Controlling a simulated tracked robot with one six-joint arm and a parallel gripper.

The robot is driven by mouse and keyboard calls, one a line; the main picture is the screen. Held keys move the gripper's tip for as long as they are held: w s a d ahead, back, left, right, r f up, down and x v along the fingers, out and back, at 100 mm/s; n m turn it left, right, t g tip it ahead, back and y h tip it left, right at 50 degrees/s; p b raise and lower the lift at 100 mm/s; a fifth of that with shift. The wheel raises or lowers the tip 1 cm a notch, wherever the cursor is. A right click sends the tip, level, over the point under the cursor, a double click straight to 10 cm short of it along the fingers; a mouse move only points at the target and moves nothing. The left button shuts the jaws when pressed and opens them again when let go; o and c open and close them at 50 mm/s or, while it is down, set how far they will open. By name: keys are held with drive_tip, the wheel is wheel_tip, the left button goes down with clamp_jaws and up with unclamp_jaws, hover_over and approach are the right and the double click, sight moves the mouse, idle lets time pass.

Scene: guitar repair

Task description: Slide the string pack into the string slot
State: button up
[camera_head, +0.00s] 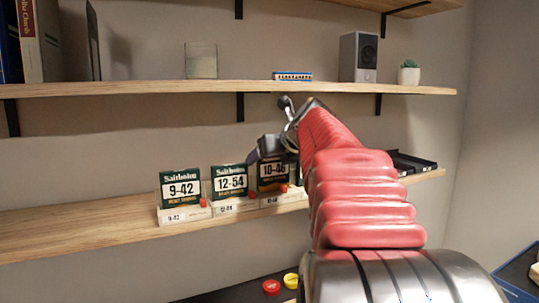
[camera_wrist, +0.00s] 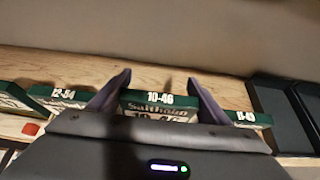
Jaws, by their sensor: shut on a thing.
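The 10-46 string pack (camera_head: 272,180), dark green with a white label, stands upright at the third labelled slot (camera_head: 283,201) on the lower shelf. My gripper (camera_head: 270,151) reaches it from above and behind the red arm sleeve. In the wrist view the two dark fingers of my gripper (camera_wrist: 158,78) are shut on the sides of the 10-46 pack (camera_wrist: 160,105). The lower part of the pack is hidden by my gripper body there. Whether the pack is fully seated in the slot I cannot tell.
To its left stand the 12-54 pack (camera_head: 230,182) and the 9-42 pack (camera_head: 180,188), each in a slot. Another green pack (camera_wrist: 240,116) is close on the right in the wrist view. Black trays (camera_head: 411,162) lie farther right. The upper shelf (camera_head: 230,88) runs above.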

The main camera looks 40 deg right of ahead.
drive_tip(key=shift+f, duration=0.8)
drive_tip(key=o, duration=1.1)
drive_tip(key=shift+s, duration=0.1)
